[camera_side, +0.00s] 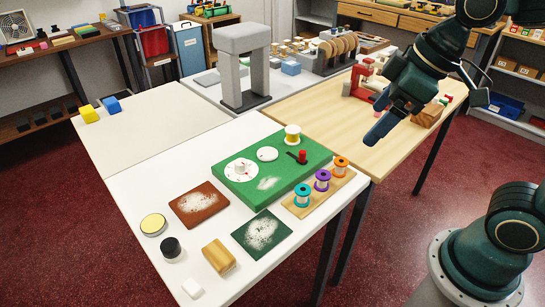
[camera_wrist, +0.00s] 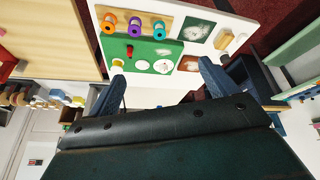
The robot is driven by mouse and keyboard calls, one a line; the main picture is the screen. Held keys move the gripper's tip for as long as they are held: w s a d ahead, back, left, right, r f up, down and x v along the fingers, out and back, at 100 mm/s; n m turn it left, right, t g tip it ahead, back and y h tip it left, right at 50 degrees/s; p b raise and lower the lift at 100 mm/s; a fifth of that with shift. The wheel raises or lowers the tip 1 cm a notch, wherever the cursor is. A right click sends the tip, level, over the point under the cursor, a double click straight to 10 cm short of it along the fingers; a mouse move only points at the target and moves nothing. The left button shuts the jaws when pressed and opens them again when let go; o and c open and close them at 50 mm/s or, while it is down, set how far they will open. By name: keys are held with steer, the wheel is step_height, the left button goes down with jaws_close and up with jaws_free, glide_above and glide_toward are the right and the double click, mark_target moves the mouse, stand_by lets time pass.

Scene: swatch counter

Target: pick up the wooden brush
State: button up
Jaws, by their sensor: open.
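The wooden brush (camera_side: 218,256) is a small tan block lying near the front end of the white table. It also shows small in the wrist view (camera_wrist: 224,41) at the upper right. My gripper (camera_side: 381,122) is raised over the wooden table at the right in the side view, well apart from the brush. Its blue fingers stand wide apart with nothing between them in the wrist view (camera_wrist: 160,72).

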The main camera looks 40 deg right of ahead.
steer(key=w+a+f+n+g+y, duration=0.2)
steer(key=w+a+f+n, duration=0.3)
steer(key=w+a+n, duration=0.35)
steer(key=n+g+y, duration=0.1)
steer(key=n+g, duration=0.2)
steer(key=n, duration=0.2)
glide_toward(220, 251)
steer(key=v, duration=0.4)
steer(key=shift+s+f, duration=0.1)
steer(key=shift+s, duration=0.15)
steer(key=shift+f, duration=0.1)
steer(key=shift+x, duration=4.2)
steer(key=shift+w+f, duration=0.1)
steer(key=shift+w, duration=0.05)
steer(key=shift+x, duration=2.45)
steer(key=shift+a, duration=0.15)
